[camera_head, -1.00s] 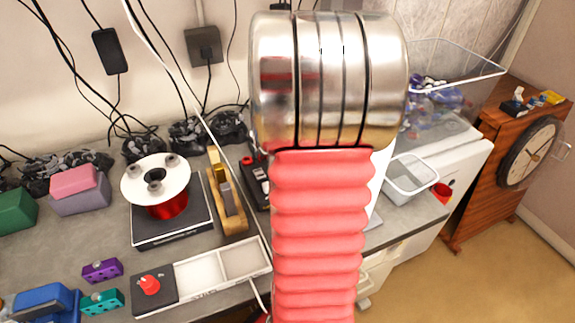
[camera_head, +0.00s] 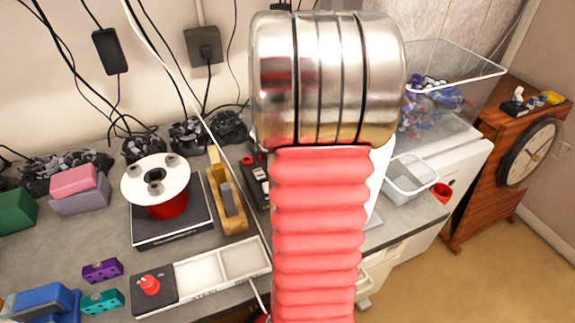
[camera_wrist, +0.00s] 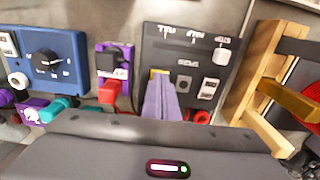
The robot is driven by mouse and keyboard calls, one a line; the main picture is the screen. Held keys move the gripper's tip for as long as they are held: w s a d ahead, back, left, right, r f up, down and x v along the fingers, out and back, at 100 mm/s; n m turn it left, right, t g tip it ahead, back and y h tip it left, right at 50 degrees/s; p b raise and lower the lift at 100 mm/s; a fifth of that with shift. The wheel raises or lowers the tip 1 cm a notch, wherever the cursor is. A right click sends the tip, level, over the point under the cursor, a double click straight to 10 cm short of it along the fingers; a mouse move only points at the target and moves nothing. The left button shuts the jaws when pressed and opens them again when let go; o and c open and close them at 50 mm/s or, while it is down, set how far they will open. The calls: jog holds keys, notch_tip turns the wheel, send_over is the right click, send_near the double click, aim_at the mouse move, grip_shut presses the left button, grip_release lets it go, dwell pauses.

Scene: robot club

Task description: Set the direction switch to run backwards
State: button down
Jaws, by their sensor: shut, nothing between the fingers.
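A dark control panel (camera_wrist: 190,60) with white markings fills the upper middle of the wrist view. It carries a pale round knob (camera_wrist: 221,56) and small rocker-like switches (camera_wrist: 208,89) at its right side. I cannot read which one is the direction switch or how it is set. My gripper (camera_wrist: 159,74) shows as shut lavender fingers with a yellowish tip, in front of the panel's lower left part. I cannot tell whether the tip touches the panel. In the head view the dark panel (camera_head: 256,180) is partly hidden by my arm, and the gripper is hidden.
A wooden stand (camera_wrist: 255,70) is close right of the panel in the wrist view. A purple module (camera_wrist: 114,60) and a blue box with a black knob (camera_wrist: 47,62) are to the left. A red spool (camera_head: 166,208) and a white tray (camera_head: 410,178) flank the arm.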

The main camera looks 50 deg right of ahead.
jog(key=shift+f, duration=0.1)
dwell(0.3)
notch_tip(320, 180, up, 7)
dwell(1.0)
dwell(0.5)
jog(key=w+a+r+n+t+h, duration=0.1)
jog(key=w+a+r+n, duration=0.1)
jog(key=a, duration=0.8)
jog(key=w+a+r+n+t, duration=0.1)
jog(key=w+a+r, duration=0.1)
jog(key=a, duration=0.8)
jog(key=s+a+n+t, duration=0.1)
jog(key=s+a, duration=0.2)
jog(key=a, duration=0.5)
jog(key=s+a+f+n+t+y, duration=0.1)
jog(key=s+a+n+t, duration=0.1)
jog(key=a, duration=0.7)
jog(key=shift+s+a+t, duration=0.15)
jog(key=shift+s+t, duration=0.15)
jog(key=shift+s, duration=0.4)
